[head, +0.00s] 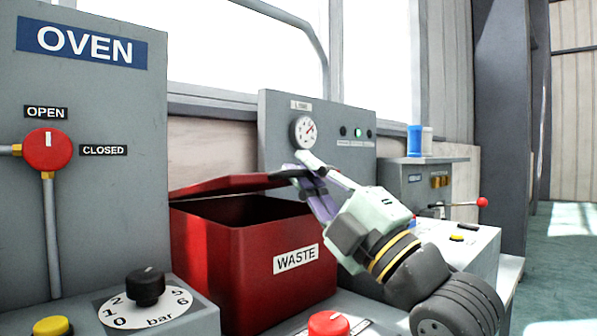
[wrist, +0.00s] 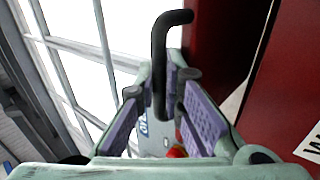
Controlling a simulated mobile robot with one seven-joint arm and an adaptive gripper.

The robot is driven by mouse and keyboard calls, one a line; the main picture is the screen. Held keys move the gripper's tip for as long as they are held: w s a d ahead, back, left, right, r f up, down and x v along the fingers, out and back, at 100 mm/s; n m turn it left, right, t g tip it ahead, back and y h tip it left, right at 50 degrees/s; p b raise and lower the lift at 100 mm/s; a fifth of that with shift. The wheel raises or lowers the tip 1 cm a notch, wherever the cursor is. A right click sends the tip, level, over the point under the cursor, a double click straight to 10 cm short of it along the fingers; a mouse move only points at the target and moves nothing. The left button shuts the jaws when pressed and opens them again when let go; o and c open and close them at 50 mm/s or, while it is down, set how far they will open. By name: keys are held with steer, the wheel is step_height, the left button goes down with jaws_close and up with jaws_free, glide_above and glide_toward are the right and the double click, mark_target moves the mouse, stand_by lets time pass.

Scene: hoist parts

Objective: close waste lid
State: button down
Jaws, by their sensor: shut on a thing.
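The red waste bin (head: 265,262) stands on the bench with a white WASTE label on its front. Its red lid (head: 228,184) is partly open, tilted at a low angle with a dark gap beneath it. My gripper (head: 303,166) is at the lid's right end, shut on the black lid handle (head: 283,173). In the wrist view the handle (wrist: 160,50) is a bent black bar between the two purple-padded fingers of my gripper (wrist: 161,88). The lid (wrist: 204,38) shows as a dark red strip beside the bin (wrist: 270,90).
An oven panel (head: 95,190) with a red valve knob and a black dial stands at the left. A gauge panel (head: 275,125) is behind the bin. A red button (head: 328,323) is in front. A red-tipped lever (head: 482,202) and blue and white cylinders (head: 414,140) are at the right.

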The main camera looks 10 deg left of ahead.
steer(key=shift+s+d+f+b, duration=0.15)
steer(key=shift+f+b, duration=0.25)
steer(key=shift+f, duration=0.25)
steer(key=shift+s+d+f+b, duration=0.1)
steer(key=shift+f+b, duration=0.25)
steer(key=shift+f, duration=0.25)
steer(key=c, duration=2)
jaws_free()
steer(key=shift+o, duration=0.2)
steer(key=v, duration=1.2)
steer(key=shift+s+d+r, duration=0.1)
steer(key=shift+c, duration=0.3)
